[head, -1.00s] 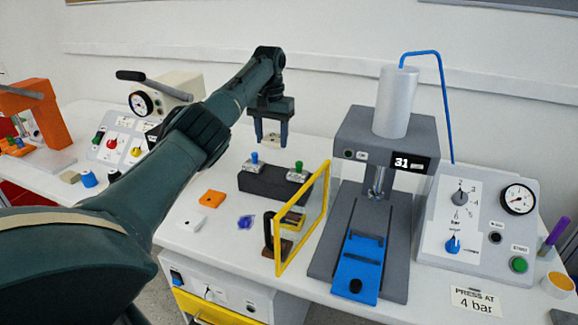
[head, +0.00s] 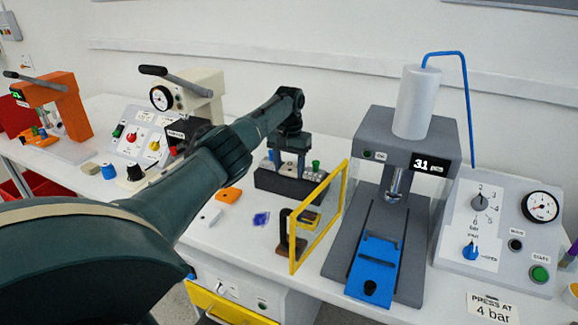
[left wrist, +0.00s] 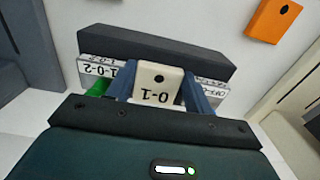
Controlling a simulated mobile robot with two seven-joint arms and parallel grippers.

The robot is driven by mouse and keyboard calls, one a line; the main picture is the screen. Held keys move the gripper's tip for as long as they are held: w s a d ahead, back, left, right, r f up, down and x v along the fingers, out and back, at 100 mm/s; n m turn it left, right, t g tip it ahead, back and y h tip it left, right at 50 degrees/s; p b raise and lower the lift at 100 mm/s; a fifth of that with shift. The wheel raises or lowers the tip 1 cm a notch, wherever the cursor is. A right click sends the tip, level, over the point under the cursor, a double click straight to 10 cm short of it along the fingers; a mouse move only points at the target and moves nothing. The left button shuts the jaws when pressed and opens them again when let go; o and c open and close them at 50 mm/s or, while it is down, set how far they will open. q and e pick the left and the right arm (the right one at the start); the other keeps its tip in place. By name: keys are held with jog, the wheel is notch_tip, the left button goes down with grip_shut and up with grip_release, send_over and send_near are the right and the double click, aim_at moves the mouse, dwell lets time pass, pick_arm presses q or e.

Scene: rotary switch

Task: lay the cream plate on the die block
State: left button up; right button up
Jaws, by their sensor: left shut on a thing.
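My left gripper (head: 288,169) is shut on the cream plate (left wrist: 158,84), which shows in the left wrist view with a hole and the label "0-1" upside down. In the head view the fingers hide the plate. They are low at the long dark block (head: 265,181), which I take for the die block; it also shows in the left wrist view (left wrist: 155,48). Silver pieces with labels (left wrist: 98,68) stand on either side of the fingers, one with a green knob (head: 316,165). Whether the plate touches the block cannot be told. My right gripper is not in view.
A yellow-framed clear guard (head: 320,220) stands just right of the block, before the grey press with its blue slide (head: 376,262). A control box (head: 490,225) stands at right.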

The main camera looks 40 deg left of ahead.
aim_at(289, 171)
pick_arm(q)
jog(key=shift+f, duration=0.1)
jog(key=o, duration=0.7)
notch_tip(289, 171, up, 12)
jog(key=shift+r+p, duration=0.15)
jog(key=shift+p, duration=0.25)
jog(key=shift+s, duration=0.1)
